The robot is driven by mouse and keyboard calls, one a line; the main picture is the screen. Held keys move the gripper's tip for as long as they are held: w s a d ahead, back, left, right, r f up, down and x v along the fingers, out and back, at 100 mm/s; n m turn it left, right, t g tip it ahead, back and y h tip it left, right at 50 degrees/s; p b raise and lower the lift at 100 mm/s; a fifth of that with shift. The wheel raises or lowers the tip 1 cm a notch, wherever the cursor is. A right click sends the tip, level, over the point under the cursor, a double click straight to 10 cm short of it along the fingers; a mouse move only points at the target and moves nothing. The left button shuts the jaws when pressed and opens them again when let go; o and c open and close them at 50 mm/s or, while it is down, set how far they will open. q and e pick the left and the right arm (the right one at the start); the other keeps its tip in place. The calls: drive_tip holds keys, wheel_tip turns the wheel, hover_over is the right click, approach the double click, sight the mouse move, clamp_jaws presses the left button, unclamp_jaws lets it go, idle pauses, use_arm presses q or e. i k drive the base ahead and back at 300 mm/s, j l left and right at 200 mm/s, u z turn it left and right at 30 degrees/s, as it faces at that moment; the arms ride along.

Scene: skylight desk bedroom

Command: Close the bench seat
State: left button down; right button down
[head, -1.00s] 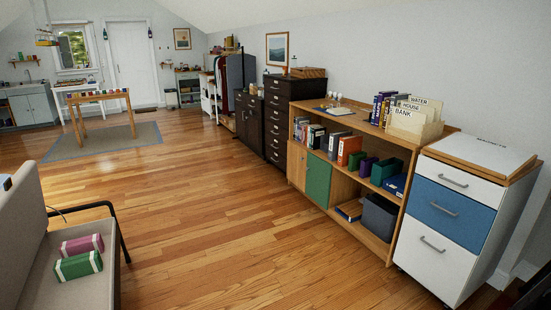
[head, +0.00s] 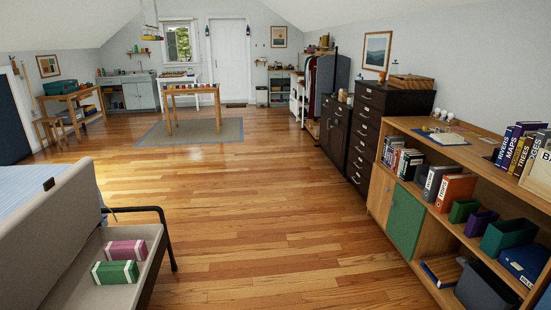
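A beige upholstered bench (head: 62,270) stands at the lower left, with a backrest on its left and a black tubular armrest at its far end. Two wrapped bundles, one pink (head: 126,251) and one green (head: 114,272), both with pale bands, rest inside or on its seat area. Whether the seat is a raised lid or a fixed back cannot be told from here. Neither of my grippers shows in the head view.
Open wooden floor (head: 250,230) lies between the bench and a wooden bookshelf (head: 450,158) on the right. Dark drawer cabinets (head: 378,125) stand beyond the shelf. A small wooden table (head: 193,92) stands on a grey rug (head: 188,131) ahead. A bed (head: 30,188) shows behind the bench.

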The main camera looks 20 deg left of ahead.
sight(39, 240)
drive_tip(key=i+u, duration=0.25)
drive_tip(key=u, duration=0.2)
drive_tip(key=i+u, duration=0.25)
drive_tip(key=u, duration=0.2)
drive_tip(key=i+l+u, duration=0.15)
drive_tip(key=u, duration=0.35)
